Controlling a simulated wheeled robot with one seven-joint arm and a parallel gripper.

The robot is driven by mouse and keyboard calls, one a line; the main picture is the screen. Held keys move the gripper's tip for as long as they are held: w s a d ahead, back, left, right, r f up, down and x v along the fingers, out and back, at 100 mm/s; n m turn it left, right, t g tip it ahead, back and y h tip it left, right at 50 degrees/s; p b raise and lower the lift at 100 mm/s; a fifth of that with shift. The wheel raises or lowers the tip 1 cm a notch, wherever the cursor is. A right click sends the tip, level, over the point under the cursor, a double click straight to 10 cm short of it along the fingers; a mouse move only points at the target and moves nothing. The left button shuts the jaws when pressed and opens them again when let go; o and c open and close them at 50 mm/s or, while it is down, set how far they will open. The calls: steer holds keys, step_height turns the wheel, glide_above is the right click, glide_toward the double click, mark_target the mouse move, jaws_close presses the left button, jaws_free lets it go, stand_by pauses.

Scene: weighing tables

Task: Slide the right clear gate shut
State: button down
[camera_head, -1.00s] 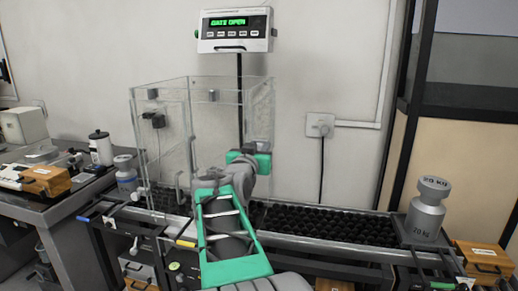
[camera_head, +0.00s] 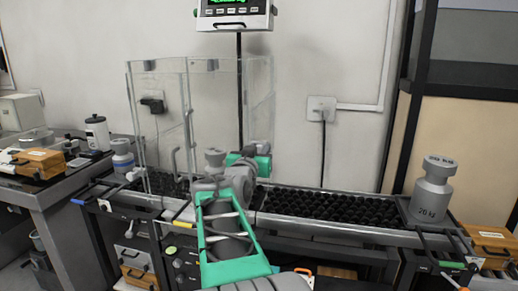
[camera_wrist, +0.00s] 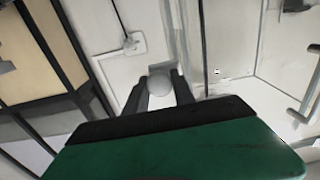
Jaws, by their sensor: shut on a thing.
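The clear enclosure (camera_head: 160,75) stands on the bench left of centre, with upright panels and a bar handle (camera_head: 175,160) at its front. The wrist view shows a similar handle (camera_wrist: 309,112) at the right. My gripper (camera_wrist: 162,84) is shut on a rounded grey thing (camera_wrist: 160,85) between its dark fingers; what it belongs to is hard to tell. In the head view my arm reaches to the enclosure's lower right and hides the fingertips. The right gate's lower part is partly hidden behind my arm. A grey weight-like knob (camera_head: 215,156) shows beside my wrist.
A black roller track (camera_head: 330,208) runs right to a 20 kg weight (camera_head: 431,192). A display (camera_head: 235,12) hangs above, cut off at the top. A wall socket (camera_head: 321,108) and wooden boxes (camera_head: 490,240) are at the right. A cluttered side bench (camera_head: 50,190) is left.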

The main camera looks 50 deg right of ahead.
step_height(320, 180, down, 16)
steer(key=b, duration=1.1)
steer(key=c, duration=1.4)
jaws_free()
steer(key=shift+o, duration=0.2)
steer(key=shift+r, duration=0.1)
steer(key=p+v, duration=0.1)
steer(key=v, duration=0.6)
steer(key=shift+s+a, duration=0.2)
steer(key=shift+a, duration=0.2)
steer(key=shift+p, duration=0.3)
